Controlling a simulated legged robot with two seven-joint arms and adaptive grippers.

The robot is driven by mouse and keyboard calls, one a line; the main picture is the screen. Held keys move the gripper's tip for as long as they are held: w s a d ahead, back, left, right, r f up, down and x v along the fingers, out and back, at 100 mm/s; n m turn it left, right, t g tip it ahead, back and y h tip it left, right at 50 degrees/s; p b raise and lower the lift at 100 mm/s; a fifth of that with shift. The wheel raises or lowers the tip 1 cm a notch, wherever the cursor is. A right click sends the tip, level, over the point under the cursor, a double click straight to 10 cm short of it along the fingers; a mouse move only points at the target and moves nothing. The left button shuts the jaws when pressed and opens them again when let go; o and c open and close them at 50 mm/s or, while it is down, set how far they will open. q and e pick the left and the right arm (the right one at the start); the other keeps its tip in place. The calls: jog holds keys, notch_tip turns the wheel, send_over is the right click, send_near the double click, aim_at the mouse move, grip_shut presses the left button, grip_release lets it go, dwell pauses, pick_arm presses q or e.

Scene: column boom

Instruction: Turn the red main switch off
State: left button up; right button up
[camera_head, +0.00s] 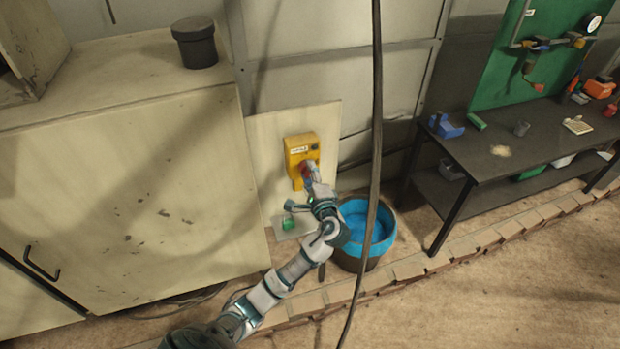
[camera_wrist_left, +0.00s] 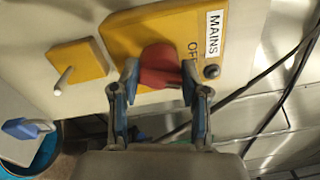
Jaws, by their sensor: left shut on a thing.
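The red main switch (camera_wrist_left: 160,68) is a red knob on a yellow box (camera_wrist_left: 125,28) with a white MAINS label and the letters OF partly showing beside the knob. In the head view the yellow box (camera_head: 300,150) is fixed to a pale board on the wall, and the knob is mostly hidden by my gripper. My left gripper (camera_wrist_left: 158,82) is shut on the red knob, one finger on each side of it. It also shows in the head view (camera_head: 310,174). My right gripper is in neither view.
A blue-rimmed bucket (camera_head: 352,212) stands on the floor right of my left arm. A dark cable (camera_head: 376,100) hangs in front of the wall. A pale cabinet (camera_head: 120,180) is at left, a dark workbench (camera_head: 540,135) at right. A smaller yellow plate with a lever (camera_wrist_left: 78,62) is beside the box.

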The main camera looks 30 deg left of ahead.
pick_arm(q)
jog(key=n+b, duration=0.1)
jog(key=f+n+b, duration=0.1)
jog(key=n, duration=0.1)
jog(key=shift+f, duration=0.1)
jog(key=shift+s+n+b, duration=0.1)
jog(key=shift+n+b, duration=0.7)
jog(key=shift+n, duration=0.2)
jog(key=shift+d+g, duration=0.1)
jog(key=shift+g, duration=0.2)
jog(key=o, duration=1)
jog(key=shift+o, duration=0.6)
jog(key=shift+r, duration=0.25)
jog(key=shift+r, duration=0.1)
